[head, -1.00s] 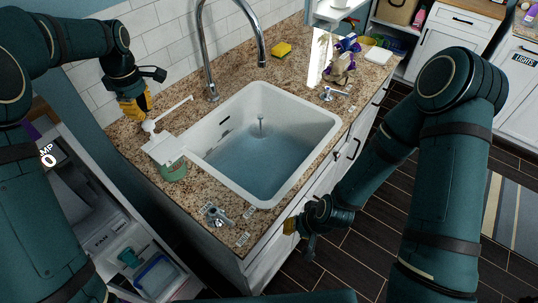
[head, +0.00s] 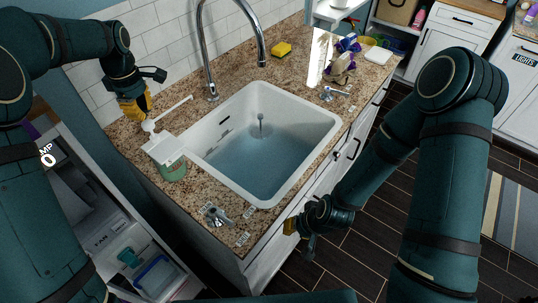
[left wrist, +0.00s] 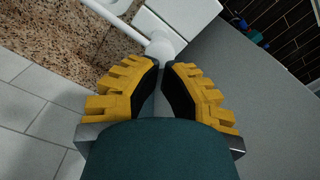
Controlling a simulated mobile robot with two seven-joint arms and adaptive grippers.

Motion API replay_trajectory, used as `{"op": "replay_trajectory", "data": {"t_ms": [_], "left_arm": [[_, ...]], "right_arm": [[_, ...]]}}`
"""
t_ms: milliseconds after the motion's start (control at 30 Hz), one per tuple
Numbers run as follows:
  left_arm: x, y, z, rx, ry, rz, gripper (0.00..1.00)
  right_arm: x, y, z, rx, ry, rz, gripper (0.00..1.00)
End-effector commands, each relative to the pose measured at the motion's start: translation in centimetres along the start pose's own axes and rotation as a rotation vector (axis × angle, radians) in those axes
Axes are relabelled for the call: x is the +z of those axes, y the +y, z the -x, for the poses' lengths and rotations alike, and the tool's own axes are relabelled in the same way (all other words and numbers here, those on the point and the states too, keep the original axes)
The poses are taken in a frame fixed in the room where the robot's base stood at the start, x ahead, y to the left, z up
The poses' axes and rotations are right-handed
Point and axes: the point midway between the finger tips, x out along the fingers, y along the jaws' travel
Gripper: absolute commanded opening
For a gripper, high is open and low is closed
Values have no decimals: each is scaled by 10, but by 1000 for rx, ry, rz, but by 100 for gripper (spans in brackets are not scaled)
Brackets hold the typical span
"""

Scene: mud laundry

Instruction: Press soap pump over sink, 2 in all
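The soap pump has a green bottle (head: 173,170), a white blocky collar (head: 163,148) and a white head with a long thin spout (head: 172,113). It stands on the counter at the left of the white sink (head: 318,112), which holds water. The spout points up and right toward the faucet base. My left gripper (head: 142,112) is just behind the pump head. In the left wrist view its yellow fingers (left wrist: 171,68) are nearly together, with the white pump head (left wrist: 165,46) just beyond the tips. My right gripper (head: 291,226) hangs in front of the counter, its fingers small and unclear.
The faucet (head: 207,60) arches over the sink's back. A yellow sponge (head: 282,49), a purple-and-tan item (head: 342,65) and a small tap handle (head: 336,93) are on the counter. Another tap handle (head: 217,214) is at the front left. White text with a "0" shows at left.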

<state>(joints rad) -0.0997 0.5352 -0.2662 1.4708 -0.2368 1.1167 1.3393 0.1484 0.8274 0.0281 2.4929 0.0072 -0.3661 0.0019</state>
Motion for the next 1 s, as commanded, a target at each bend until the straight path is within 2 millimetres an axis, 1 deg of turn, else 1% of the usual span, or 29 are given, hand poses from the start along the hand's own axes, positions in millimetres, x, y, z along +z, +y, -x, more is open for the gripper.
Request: {"op": "replay_trajectory", "data": {"t_ms": [1000], "left_arm": [[0, 0, -33, -1, 0, 0, 0]], "right_arm": [[2, 6, -17, 0, 0, 0, 29]]}}
